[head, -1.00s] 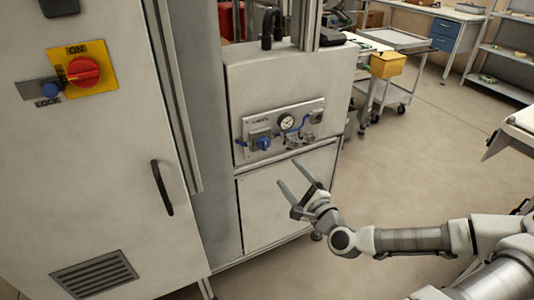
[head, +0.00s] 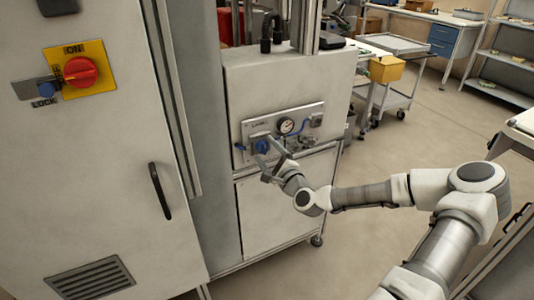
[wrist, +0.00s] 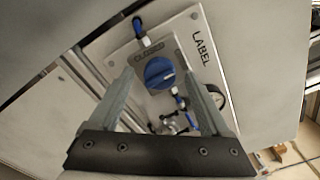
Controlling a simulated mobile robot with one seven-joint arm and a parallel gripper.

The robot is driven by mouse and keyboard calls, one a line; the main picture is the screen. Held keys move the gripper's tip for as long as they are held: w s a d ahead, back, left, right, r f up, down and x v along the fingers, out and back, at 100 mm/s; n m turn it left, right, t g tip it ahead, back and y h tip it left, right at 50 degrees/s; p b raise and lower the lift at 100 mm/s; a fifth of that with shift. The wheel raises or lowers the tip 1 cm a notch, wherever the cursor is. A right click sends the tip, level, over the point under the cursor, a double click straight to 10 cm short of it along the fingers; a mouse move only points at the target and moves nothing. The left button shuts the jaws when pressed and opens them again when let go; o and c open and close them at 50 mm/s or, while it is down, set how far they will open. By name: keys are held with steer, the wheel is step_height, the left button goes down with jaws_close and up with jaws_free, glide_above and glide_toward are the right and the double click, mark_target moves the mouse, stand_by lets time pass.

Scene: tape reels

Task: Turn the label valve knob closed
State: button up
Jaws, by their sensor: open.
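The label valve knob (head: 262,146) is a round blue knob on a grey block on the panel (head: 312,108) of the white cabinet. In the wrist view the blue knob (wrist: 159,73) lies beyond and between my fingers, with a pale mark at its right side. A plate above it there reads like "CLOSED", and "LABEL" is printed on the panel. My gripper (head: 268,152) is open, its two fingers pointing at the knob. It also shows in the wrist view (wrist: 162,88). I cannot tell whether the fingertips touch the knob or its block.
A round gauge (head: 286,126) and blue tubing sit right of the knob on the panel. A tall cabinet with a red rotary switch (head: 80,71) and a black handle (head: 160,191) stands at left. A cart with a yellow bin (head: 387,69) stands behind.

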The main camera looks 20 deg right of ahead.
jaws_close()
stand_by(0.4)
steer(key=shift+n, duration=0.4)
steer(key=n, duration=0.3)
steer(key=shift+n, duration=0.3)
steer(key=n+b, duration=0.1)
steer(key=n, duration=0.3)
steer(key=shift+f+n, duration=0.1)
steer(key=shift+n, duration=0.2)
steer(key=n+b, duration=0.1)
steer(key=n, duration=0.3)
steer(key=shift+n+b, duration=1.45)
steer(key=shift+n, duration=1.05)
